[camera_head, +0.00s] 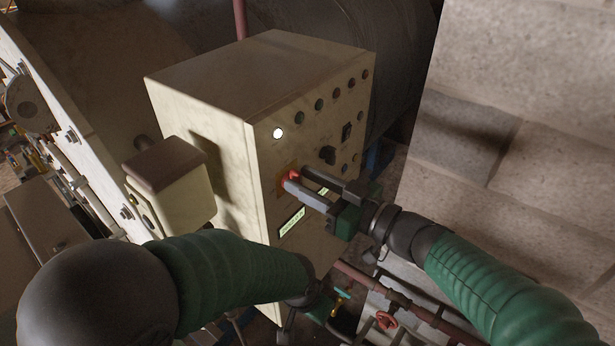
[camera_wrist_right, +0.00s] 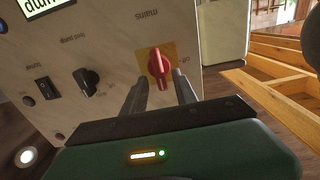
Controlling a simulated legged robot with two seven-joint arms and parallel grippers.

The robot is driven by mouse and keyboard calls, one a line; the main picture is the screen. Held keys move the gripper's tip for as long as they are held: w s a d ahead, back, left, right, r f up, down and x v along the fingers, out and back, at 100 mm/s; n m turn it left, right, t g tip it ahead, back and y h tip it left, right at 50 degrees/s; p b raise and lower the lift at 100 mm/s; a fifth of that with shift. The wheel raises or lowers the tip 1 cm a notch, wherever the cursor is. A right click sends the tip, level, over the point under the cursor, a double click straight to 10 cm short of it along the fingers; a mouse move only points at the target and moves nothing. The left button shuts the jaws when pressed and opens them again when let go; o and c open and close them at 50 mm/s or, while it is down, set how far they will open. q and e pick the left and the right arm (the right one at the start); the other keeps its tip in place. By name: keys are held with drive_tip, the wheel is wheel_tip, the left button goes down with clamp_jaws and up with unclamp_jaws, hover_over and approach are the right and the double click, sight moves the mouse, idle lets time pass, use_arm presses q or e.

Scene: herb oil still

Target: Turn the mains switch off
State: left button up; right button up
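The mains switch is a red knob (camera_wrist_right: 160,66) on a yellow plate (camera_wrist_right: 143,55), with "mains" printed beside it upside down in the right wrist view. In the head view the red knob (camera_head: 291,175) shows on the front of a cream control box (camera_head: 205,85), partly hidden by my right gripper. My right gripper (camera_head: 299,179) is open, its two fingers pointing at the panel on either side of the knob. In the right wrist view a gap shows between the fingers (camera_wrist_right: 160,88); contact with the knob is not clear. My left gripper (camera_head: 318,304) is low in front of the box, its fingers unclear.
A black rotary knob (camera_wrist_right: 88,82) and a black rocker switch (camera_wrist_right: 42,88) share the panel. A lit lamp (camera_head: 278,133) and a lit display (camera_head: 291,222) show on it. A smaller box (camera_head: 180,190) stands left; a block wall (camera_head: 515,130) rises right.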

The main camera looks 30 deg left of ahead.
clamp_jaws()
idle(0.4)
drive_tip(key=shift+s+f+n+b, duration=0.1)
drive_tip(key=shift+f+n+b, duration=0.1)
drive_tip(key=shift+n+b, duration=0.75)
drive_tip(key=shift+s+a+f+n+b, duration=0.1)
drive_tip(key=shift+s+f+n+b, duration=0.15)
drive_tip(key=shift+n+b, duration=2.5)
drive_tip(key=shift+s+f+n+b, duration=0.15)
drive_tip(key=shift+f+n+b, duration=0.2)
drive_tip(key=shift+n+b, duration=2.35)
drive_tip(key=shift+s+a+f+n+b, duration=0.1)
drive_tip(key=shift+s+f+n+b, duration=0.15)
drive_tip(key=shift+n+b, duration=2.45)
drive_tip(key=shift+f, duration=0.1)
